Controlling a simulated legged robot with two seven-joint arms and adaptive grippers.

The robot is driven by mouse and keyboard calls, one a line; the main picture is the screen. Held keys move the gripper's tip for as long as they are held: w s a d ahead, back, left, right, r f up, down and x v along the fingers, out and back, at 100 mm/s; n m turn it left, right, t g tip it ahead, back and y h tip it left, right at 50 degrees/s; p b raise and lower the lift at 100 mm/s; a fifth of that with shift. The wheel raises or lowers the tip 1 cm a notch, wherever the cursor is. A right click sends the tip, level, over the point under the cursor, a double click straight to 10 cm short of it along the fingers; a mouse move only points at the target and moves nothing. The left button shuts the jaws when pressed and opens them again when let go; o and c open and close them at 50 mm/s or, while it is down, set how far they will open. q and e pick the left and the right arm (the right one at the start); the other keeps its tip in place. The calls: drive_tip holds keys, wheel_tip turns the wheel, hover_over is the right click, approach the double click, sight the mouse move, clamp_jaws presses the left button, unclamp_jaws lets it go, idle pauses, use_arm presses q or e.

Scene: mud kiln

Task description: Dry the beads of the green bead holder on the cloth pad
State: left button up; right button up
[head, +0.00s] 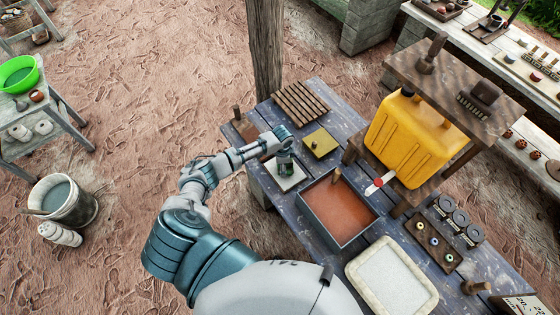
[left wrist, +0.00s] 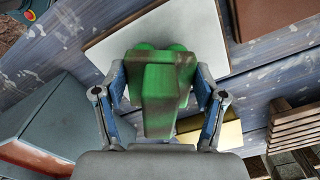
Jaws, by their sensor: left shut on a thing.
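My left gripper (head: 286,159) is shut on the green bead holder (left wrist: 160,88), which stands between its two fingers in the left wrist view. In the head view the holder (head: 287,169) shows as a small dark green shape below the gripper, over the white cloth pad (head: 288,184). The pad (left wrist: 203,32) lies flat behind the holder in the left wrist view. I cannot tell whether the holder touches the pad. The beads are not clearly seen. My right gripper is not in view.
A tray of reddish-brown liquid (head: 338,218) stands right of the pad. A yellow jerrycan (head: 412,135) stands under a wooden shelf. A pale basin (head: 392,278) is at the front.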

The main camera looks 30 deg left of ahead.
use_arm(q)
drive_tip(key=shift+s+d+p, duration=0.15)
drive_tip(key=shift+s+d, duration=0.15)
drive_tip(key=shift+d, duration=0.35)
drive_tip(key=shift+s+d+p, duration=0.15)
drive_tip(key=shift+s+d, duration=0.1)
drive_tip(key=shift+d, duration=0.4)
drive_tip(key=shift+w+a+f+b, duration=0.1)
drive_tip(key=shift+w+a+b, duration=0.35)
drive_tip(key=shift+a, duration=0.4)
drive_tip(key=shift+w+a+b, duration=0.2)
drive_tip(key=shift+w+a, duration=0.05)
drive_tip(key=shift+a, duration=0.4)
drive_tip(key=shift+w+a+b, duration=0.15)
drive_tip(key=shift+w+a, duration=0.15)
drive_tip(key=shift+a, duration=0.3)
drive_tip(key=shift+w+a+b, duration=0.2)
drive_tip(key=shift+w+a, duration=0.05)
drive_tip(key=shift+a, duration=0.4)
wheel_tip(320, 180, up, 2)
drive_tip(key=shift+r+p, duration=0.15)
drive_tip(key=shift+p, duration=0.95)
drive_tip(key=shift+r, duration=0.45)
drive_tip(key=shift+r, duration=0.1)
